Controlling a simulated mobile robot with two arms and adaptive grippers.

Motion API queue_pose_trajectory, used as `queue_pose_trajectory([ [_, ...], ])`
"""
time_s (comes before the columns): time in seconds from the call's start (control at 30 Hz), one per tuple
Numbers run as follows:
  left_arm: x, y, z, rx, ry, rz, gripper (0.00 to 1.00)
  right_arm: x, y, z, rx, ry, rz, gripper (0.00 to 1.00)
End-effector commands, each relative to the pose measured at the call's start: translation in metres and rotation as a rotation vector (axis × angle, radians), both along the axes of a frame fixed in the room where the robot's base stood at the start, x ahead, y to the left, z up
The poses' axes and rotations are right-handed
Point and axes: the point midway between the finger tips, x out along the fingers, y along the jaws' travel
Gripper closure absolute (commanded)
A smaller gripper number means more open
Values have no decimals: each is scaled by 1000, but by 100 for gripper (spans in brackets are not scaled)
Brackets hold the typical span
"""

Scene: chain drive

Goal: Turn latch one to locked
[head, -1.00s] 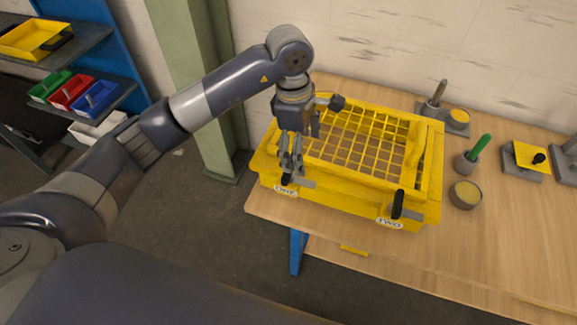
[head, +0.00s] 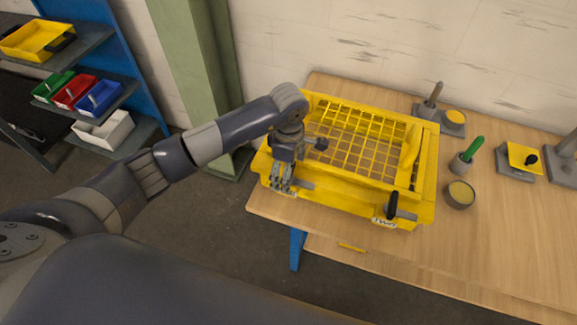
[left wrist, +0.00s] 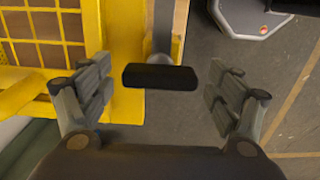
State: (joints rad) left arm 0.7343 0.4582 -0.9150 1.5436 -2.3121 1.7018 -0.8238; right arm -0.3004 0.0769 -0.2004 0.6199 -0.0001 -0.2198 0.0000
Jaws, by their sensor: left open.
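The yellow chain-drive housing (head: 330,193) with its grid guard (head: 352,135) stands on the bench. Latch one is at its front left corner; in the left wrist view its black handle (left wrist: 160,77) lies crosswise in the picture, on a grey stem. My left gripper (head: 282,187) is at that corner and hides the handle and most of its label in the head view. In the left wrist view the left gripper (left wrist: 160,92) is open, with the handle between its fingers and a gap on each side. Latch two (head: 393,205) has an upright black handle at the front right corner.
Right of the housing stand a green-handled tool in a holder (head: 468,155), a round tin (head: 460,194) and a holder with a yellow plate (head: 522,158). A shelf with coloured bins (head: 75,92) is at the far left. A green column (head: 190,70) stands behind my left arm.

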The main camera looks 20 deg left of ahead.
Motion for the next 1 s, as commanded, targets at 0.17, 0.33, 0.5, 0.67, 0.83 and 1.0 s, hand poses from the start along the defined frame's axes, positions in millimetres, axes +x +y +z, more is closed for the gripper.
queue_pose_trajectory([
  [0.17, 0, 0, -2, 0, -1, 0, 17, 0, 0, 0, 0, 0, 0, 60],
  [0.33, 0, 0, -2, 0, -1, 0, 33, 0, 0, 0, 0, 0, 0, 60],
  [0.5, 0, 0, -2, 0, -1, 0, 61, 0, 0, 0, 0, 0, 0, 60],
  [0.67, 0, 0, -2, 0, 0, 2, 61, 0, -1, 0, -1, 0, 0, 60],
  [0.83, 0, 0, -3, 0, 0, 29, 61, 0, -3, -4, -3, -1, 1, 60],
  [1.0, 0, 1, -4, 2, -1, 107, 61, 0, -4, -12, -5, 0, 1, 60],
])
